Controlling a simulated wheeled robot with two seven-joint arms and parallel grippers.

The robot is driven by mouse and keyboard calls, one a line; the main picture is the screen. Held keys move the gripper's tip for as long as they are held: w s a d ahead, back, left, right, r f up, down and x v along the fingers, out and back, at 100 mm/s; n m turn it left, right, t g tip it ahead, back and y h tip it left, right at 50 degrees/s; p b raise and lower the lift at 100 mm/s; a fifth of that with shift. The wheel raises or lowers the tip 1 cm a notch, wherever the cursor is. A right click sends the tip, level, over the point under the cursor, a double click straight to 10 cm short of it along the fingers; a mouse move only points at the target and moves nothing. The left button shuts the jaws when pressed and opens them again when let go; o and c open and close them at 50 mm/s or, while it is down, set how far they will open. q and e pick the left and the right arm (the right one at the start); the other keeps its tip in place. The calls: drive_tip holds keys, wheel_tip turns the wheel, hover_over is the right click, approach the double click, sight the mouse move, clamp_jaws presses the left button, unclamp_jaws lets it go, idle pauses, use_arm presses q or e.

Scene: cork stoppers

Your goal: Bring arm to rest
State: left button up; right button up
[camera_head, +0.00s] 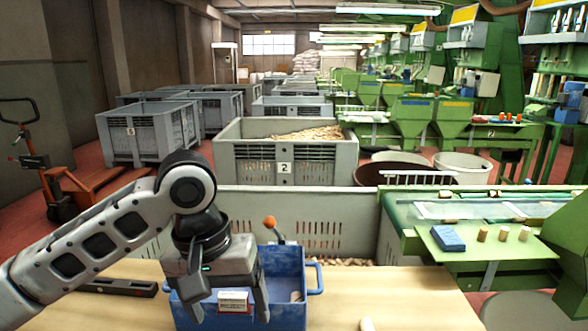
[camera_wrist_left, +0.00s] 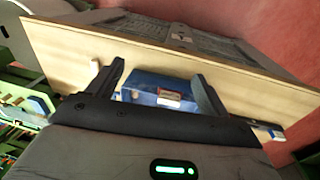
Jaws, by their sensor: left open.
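The gripper hides part of the box in the head view. My right gripper is in neither view.
A cork (camera_head: 367,324) lies at the table's front. A dark flat tool (camera_head: 118,287) lies at left. Behind the table stands a large grey bin (camera_head: 300,206). A green machine bench (camera_head: 470,244) at right holds a blue block (camera_head: 447,238) and corks. The table right of the box is mostly clear.

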use_arm(q)
drive_tip(key=d+f+t+h, duration=0.2)
drive_tip(key=d+f+h, duration=0.15)
drive_tip(key=f, duration=0.45)
drive_tip(key=d+f+t+h, duration=0.3)
drive_tip(key=d+f, duration=0.1)
drive_tip(key=f, duration=0.5)
drive_tip(key=s+a+f+m+t+y, duration=0.1)
drive_tip(key=s+a+f+t+y, duration=0.4)
drive_tip(key=s+a+f, duration=0.8)
drive_tip(key=shift+s+a+m, duration=0.25)
drive_tip(key=shift+a+m, duration=0.05)
drive_tip(key=shift+m, duration=0.1)
